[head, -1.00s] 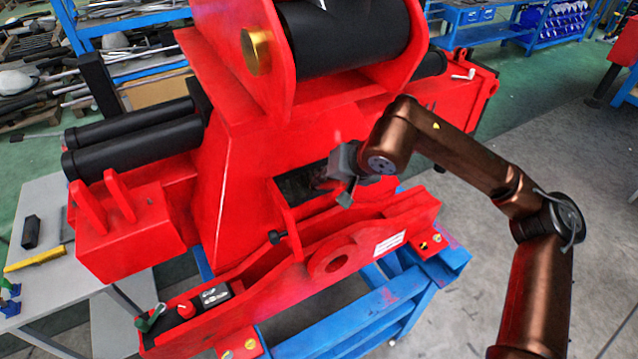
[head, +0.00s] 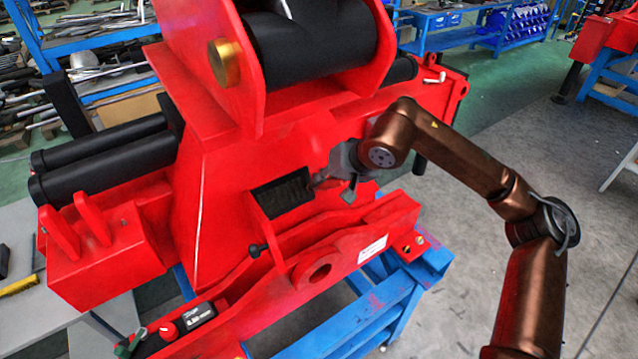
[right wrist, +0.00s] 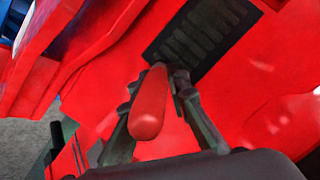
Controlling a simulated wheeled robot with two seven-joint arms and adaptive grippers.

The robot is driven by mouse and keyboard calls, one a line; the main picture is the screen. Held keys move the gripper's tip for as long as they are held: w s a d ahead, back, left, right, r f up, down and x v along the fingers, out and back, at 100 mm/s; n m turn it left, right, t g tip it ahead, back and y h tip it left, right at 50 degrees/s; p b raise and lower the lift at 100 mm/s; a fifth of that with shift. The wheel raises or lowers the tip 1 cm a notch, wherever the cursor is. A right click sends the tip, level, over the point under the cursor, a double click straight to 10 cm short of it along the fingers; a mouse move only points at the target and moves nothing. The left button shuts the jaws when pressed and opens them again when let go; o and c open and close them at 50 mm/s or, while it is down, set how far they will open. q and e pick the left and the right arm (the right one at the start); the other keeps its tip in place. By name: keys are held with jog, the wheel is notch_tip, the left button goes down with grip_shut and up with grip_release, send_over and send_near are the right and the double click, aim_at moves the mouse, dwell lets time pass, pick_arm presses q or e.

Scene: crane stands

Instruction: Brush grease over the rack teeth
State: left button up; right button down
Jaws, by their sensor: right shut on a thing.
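The rack teeth (head: 283,193) show as a dark ribbed strip inside a rectangular opening in the red crane stand. In the right wrist view the rack teeth (right wrist: 200,32) are at the top, right of centre. My right gripper (head: 320,181) is at the right edge of the opening. It is shut on a brush with a red rounded handle (right wrist: 150,105), which lies between the fingers and points towards the rack. The brush's bristle end is hard to make out, and I cannot tell whether it touches the teeth. My left gripper is out of view.
The red stand (head: 230,215) rests on a blue frame (head: 385,315). A grey table (head: 25,310) stands at the left.

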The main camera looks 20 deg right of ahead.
jog(key=shift+s+d+r, duration=0.3)
jog(key=shift+s+r, duration=0.1)
jog(key=shift+s, duration=0.45)
jog(key=shift+s+d+r, duration=0.35)
jog(key=shift+s+r, duration=0.05)
jog(key=shift+s, duration=0.5)
jog(key=shift+s+d+r, duration=0.3)
jog(key=shift+s+r, duration=0.1)
jog(key=shift+s, duration=0.45)
jog(key=shift+s, duration=0.1)
jog(key=shift+s+d+r, duration=0.25)
jog(key=shift+s+r, duration=0.05)
jog(key=shift+s, duration=0.35)
jog(key=shift+s+d+r, duration=0.25)
jog(key=shift+s, duration=0.35)
jog(key=shift+w+a, duration=0.1)
jog(key=shift+w, duration=0.05)
jog(key=w, duration=0.1)
jog(key=w+a, duration=0.1)
jog(key=w, duration=0.1)
jog(key=w+a+f+p, duration=0.1)
jog(key=w, duration=0.1)
jog(key=shift+w, duration=0.15)
jog(key=shift+w+a+f, duration=0.2)
jog(key=shift+w, duration=0.45)
jog(key=shift+w+a+f, duration=0.15)
jog(key=shift+w+f, duration=0.05)
jog(key=shift+w, duration=0.2)
jog(key=shift+w+a+f, duration=0.15)
jog(key=shift+w, duration=0.25)
